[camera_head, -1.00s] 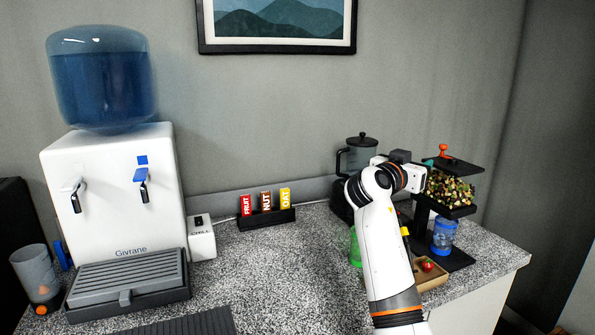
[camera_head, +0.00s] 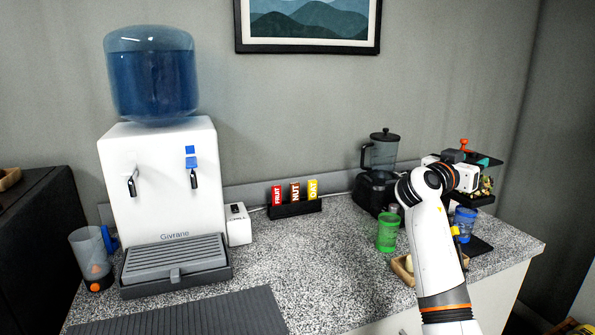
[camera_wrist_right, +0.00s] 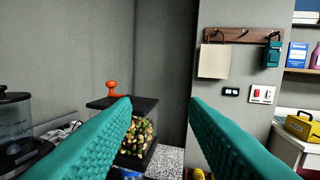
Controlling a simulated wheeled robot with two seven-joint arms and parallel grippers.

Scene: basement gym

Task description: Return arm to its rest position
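My right arm reaches up from the bottom right of the head view, its white and orange links over the counter's right part. My right gripper (camera_head: 484,161) is mostly hidden there, in front of the dispenser of mixed pieces. In the right wrist view its two teal fingers are spread apart with nothing between them, so the gripper (camera_wrist_right: 160,104) is open and empty. Beyond the left finger stands the black-topped dispenser with a red-orange knob (camera_wrist_right: 112,88) and nut-like pieces (camera_wrist_right: 137,135). My left gripper is not in view.
A green cup (camera_head: 387,233), blender (camera_head: 383,152), blue cup (camera_head: 464,222) and wooden tray (camera_head: 402,268) are close to my right arm. The bar rack (camera_head: 295,210) and water dispenser (camera_head: 160,195) stand further left. The middle of the speckled counter (camera_head: 310,260) is clear.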

